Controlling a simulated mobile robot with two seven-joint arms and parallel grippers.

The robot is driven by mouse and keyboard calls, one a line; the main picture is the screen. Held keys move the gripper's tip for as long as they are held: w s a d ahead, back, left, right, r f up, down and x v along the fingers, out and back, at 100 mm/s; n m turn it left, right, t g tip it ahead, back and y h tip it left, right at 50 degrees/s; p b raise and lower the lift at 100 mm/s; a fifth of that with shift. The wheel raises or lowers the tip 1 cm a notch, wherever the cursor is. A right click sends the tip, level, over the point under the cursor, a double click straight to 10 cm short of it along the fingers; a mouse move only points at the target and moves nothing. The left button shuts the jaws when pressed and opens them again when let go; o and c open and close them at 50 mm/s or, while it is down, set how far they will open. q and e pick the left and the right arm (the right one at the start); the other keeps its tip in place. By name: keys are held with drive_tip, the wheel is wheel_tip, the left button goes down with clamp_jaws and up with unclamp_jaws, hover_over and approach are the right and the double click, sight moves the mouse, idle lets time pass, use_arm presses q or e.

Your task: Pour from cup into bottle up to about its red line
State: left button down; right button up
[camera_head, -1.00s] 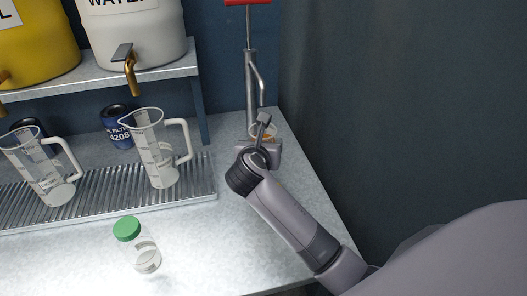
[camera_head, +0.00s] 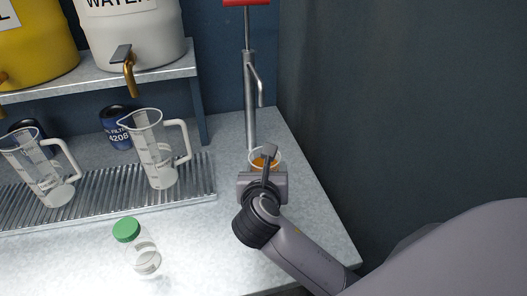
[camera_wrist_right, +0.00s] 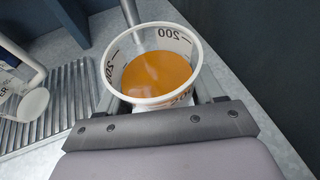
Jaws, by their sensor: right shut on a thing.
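In the head view the cup (camera_head: 265,153) shows just beyond my right gripper (camera_head: 264,176), in front of the hand pump. A clear bottle (camera_head: 147,262) with a green cap (camera_head: 126,229) stands on the bench at the lower left, apart from the gripper. I cannot make out a red line on it. My left gripper is not in view.
Two clear jugs (camera_head: 155,150) (camera_head: 42,172) stand on a ridged drip tray (camera_head: 100,203). Blue filter cans stand behind them. A water tank (camera_head: 135,35) and a yellow tank (camera_head: 35,45) sit on a shelf. A pump with a red handle (camera_head: 246,3) stands behind the cup. Bench between bottle and gripper is clear.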

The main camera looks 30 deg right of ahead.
drive_tip(key=s+a+y, duration=0.1)
drive_tip(key=s+a, duration=0.2)
drive_tip(key=s, duration=0.4)
drive_tip(key=shift+s+f+n+t, duration=0.2)
drive_tip(key=shift+f+n+t, duration=0.1)
drive_tip(key=shift+f, duration=0.1)
